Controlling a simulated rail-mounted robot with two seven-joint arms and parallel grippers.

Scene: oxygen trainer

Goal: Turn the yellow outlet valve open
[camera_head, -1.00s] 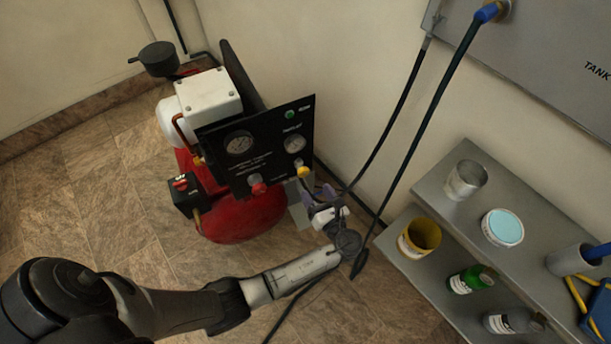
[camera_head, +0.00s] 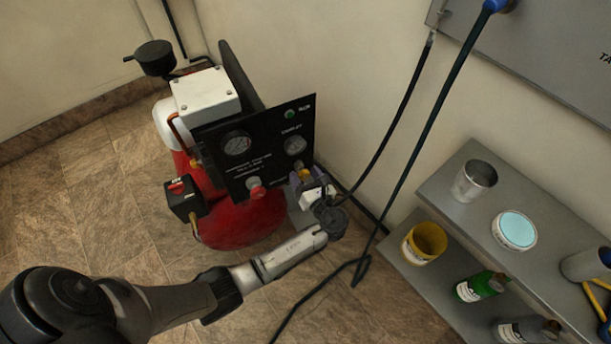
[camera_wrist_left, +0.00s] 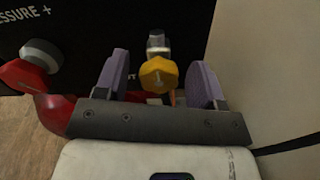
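The yellow outlet valve (camera_wrist_left: 158,77) is a small knob on a metal stem on the black panel (camera_head: 262,150). In the left wrist view it sits between the two purple fingers of my left gripper (camera_wrist_left: 160,85). The fingers are open with a gap on each side of the knob. In the head view my left gripper (camera_head: 306,186) is at the panel's lower right, and it hides most of the valve. My right gripper is not in view.
A red knob (camera_head: 255,188) sits on the panel left of the valve; it also shows in the left wrist view (camera_wrist_left: 28,68). The red compressor tank (camera_head: 240,225) is below. A hose (camera_head: 400,110) hangs to the right, near a grey shelf (camera_head: 450,185) with cans and bottles.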

